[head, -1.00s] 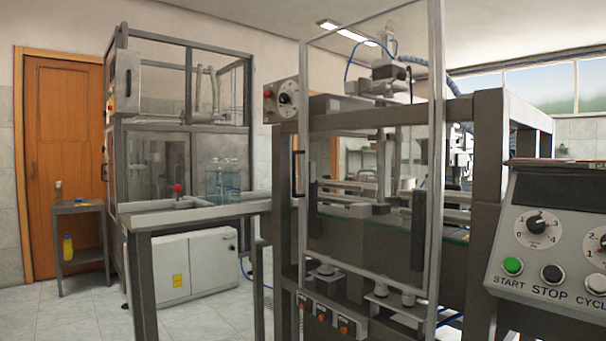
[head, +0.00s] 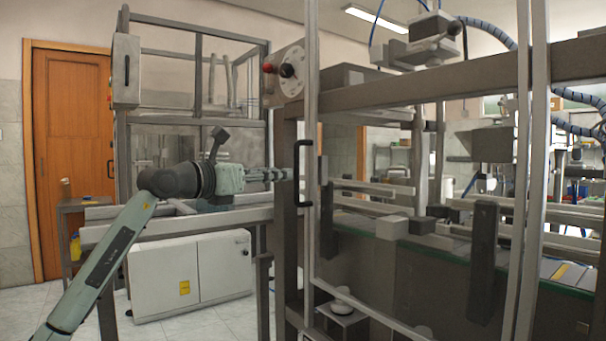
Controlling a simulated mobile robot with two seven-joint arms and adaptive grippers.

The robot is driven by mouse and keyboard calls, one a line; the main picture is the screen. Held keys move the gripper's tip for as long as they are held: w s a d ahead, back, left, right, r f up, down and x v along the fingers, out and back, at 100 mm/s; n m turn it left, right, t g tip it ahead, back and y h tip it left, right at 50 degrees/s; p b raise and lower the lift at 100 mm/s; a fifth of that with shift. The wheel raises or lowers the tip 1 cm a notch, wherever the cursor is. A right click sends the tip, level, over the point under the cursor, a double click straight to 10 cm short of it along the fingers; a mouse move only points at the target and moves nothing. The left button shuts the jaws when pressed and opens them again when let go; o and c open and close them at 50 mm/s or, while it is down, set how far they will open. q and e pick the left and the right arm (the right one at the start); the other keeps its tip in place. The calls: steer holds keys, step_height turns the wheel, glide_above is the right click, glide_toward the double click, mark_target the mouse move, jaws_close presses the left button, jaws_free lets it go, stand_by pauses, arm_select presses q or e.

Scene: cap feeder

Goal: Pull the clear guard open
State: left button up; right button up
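The clear guard (head: 312,235) is a see-through panel in a thin grey frame on the front of the machine. Its black upright handle (head: 299,175) is on its left edge. I cannot tell whether the guard is fully shut or slightly ajar. My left gripper (head: 287,174) points right, with its fingertips just left of the handle at mid height. The fingers look close together from this side, so their opening is unclear. I cannot tell whether they touch the handle. My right gripper is not in view.
A dark machine post (head: 285,225) stands right behind the fingertips. The red and black knobs (head: 288,71) are above the handle. A grey table rail and a white cabinet (head: 190,277) are at the left, below my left arm. Open floor shows at the lower left.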

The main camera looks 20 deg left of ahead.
mark_target(295, 173)
arm_select(q)
steer(key=x, duration=0.2)
steer(key=shift+w+d+r+p, duration=0.15)
steer(key=shift+d+r+p, duration=0.05)
steer(key=shift+d+p, duration=0.15)
steer(key=x, duration=0.3)
steer(key=shift+w+d+f+p, duration=0.1)
steer(key=shift+w+p, duration=0.1)
steer(key=shift+p, duration=0.1)
steer(key=shift+w+d, duration=0.15)
steer(key=shift+w, duration=0.25)
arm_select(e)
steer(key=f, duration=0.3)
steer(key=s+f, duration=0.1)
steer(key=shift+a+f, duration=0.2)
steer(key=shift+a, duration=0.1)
arm_select(q)
steer(key=shift+c, duration=0.6)
steer(key=shift+f, duration=0.1)
jaws_close()
